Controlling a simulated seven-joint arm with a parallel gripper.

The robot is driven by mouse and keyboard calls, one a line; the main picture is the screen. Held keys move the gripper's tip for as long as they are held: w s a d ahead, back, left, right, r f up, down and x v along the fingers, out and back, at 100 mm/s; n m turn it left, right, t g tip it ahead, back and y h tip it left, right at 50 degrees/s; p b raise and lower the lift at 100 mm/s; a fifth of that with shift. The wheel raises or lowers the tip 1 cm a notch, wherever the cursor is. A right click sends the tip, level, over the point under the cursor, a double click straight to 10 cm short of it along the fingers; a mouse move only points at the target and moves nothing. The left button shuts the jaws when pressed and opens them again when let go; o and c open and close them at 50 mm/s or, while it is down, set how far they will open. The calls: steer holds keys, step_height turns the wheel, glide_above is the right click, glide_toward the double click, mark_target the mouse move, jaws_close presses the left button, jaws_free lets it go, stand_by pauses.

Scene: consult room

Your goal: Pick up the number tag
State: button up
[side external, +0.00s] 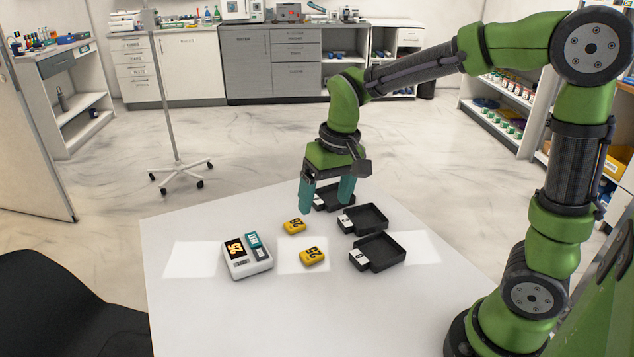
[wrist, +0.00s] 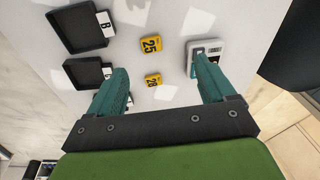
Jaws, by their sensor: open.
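Two yellow number tags lie on the white table (side external: 190,315). My gripper (side external: 327,207) is open and empty, above the far part of the table. In the wrist view its teal fingers (wrist: 162,85) are spread wide, with the farther tag between and beyond them. No tag is in its grasp.
Black trays with white labels stand right of the tags: a near one (side external: 378,254), a middle one (side external: 366,219) and a far one (side external: 333,199), partly behind a finger. A white device (side external: 247,262) with a screen stands left. The table front is clear.

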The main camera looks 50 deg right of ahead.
steer(key=w+f+g, duration=0.2)
steer(key=w, duration=0.2)
steer(key=h, duration=0.1)
glide_above(312, 254)
steer(key=f, duration=1)
steer(key=shift+a+f, duration=0.3)
steer(key=shift+f, duration=0.05)
steer(key=f, duration=0.5)
steer(key=shift+d+f, duration=0.3)
steer(key=shift+d, duration=0.05)
steer(key=c, duration=1.1)
steer(key=shift+r, duration=0.1)
